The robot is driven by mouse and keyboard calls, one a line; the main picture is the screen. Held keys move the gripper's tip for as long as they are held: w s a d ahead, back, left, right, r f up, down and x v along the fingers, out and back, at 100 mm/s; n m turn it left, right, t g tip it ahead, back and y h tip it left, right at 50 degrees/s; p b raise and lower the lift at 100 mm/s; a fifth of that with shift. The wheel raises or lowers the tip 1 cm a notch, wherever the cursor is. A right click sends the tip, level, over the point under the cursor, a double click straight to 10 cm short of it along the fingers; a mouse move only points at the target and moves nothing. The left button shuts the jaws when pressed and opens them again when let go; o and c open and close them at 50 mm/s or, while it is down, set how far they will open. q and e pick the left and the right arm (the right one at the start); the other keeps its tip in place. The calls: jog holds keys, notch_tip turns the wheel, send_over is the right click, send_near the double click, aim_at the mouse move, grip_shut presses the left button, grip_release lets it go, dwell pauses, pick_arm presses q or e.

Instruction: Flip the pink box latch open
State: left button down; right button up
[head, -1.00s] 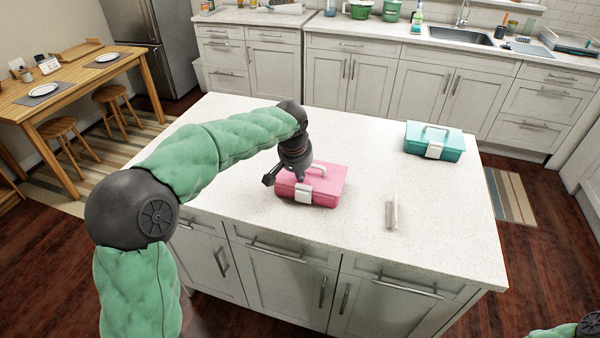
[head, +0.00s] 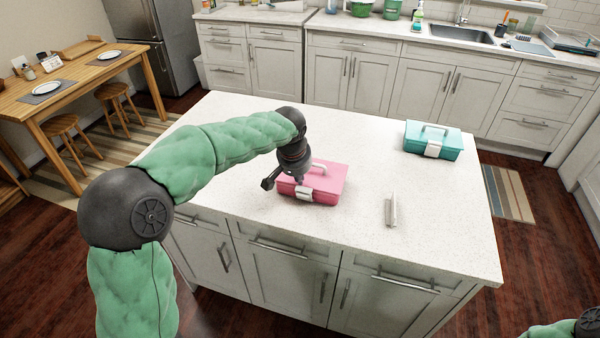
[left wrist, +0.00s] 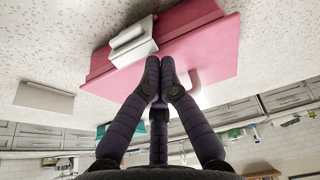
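The pink box (head: 325,186) sits on the island counter with its lid down and a pale handle on top. Its white latch (head: 304,194) is on the front face; in the left wrist view the latch (left wrist: 132,42) seems to stand out at an angle from the pink wall. My left gripper (head: 300,178) is over the box's front left part, just above the latch. In the left wrist view its fingers (left wrist: 160,68) are together, with nothing between them, and their tips are close to the latch; contact is unclear. My right gripper is out of view.
A teal box (head: 433,140) with a white latch stands at the counter's back right. A small pale upright object (head: 391,209) stands right of the pink box. The counter (head: 350,240) is otherwise clear.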

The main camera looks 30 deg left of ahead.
pick_arm(q)
jog(key=shift+s, duration=0.3)
jog(key=shift+s+d+r, duration=0.15)
jog(key=shift+s, duration=0.25)
jog(key=shift+s+d+r, duration=0.1)
jog(key=shift+s+r, duration=0.05)
jog(key=shift+s, duration=0.2)
